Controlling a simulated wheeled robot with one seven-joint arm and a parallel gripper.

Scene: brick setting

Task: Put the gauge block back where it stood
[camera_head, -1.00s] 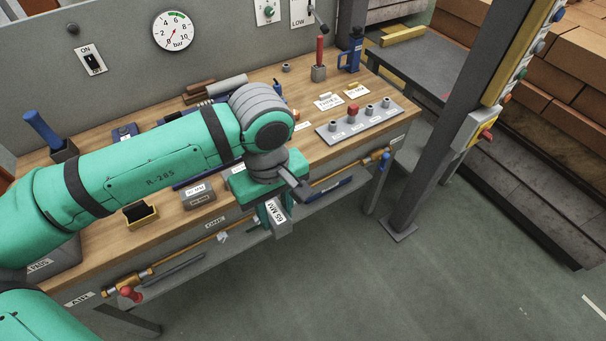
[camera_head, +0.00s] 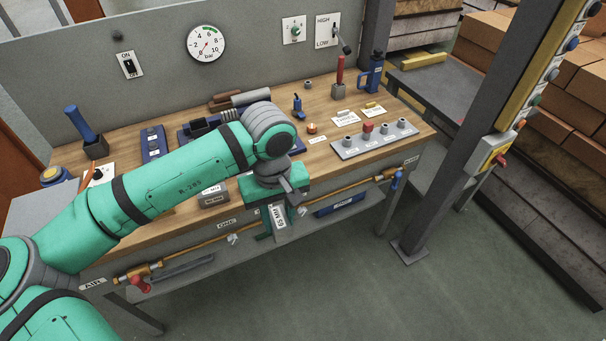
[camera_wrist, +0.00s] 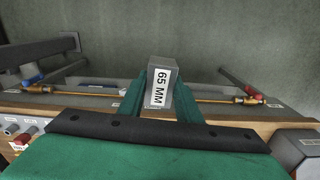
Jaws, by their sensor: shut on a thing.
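The gauge block (camera_head: 277,217) is a grey block with a white label reading 65 MM. My gripper (camera_head: 264,222) is shut on it and holds it in front of the bench's front edge, clear of the worktop. In the wrist view the gauge block (camera_wrist: 162,84) sits upright between my green fingers (camera_wrist: 160,100), its label facing the camera. Another grey labelled block (camera_head: 213,197) stands on the worktop near the front edge, left of my gripper. The lettering on it is too small to read. My forearm hides part of the bench's middle.
A dark post (camera_head: 440,140) stands at right. The floor in front is open.

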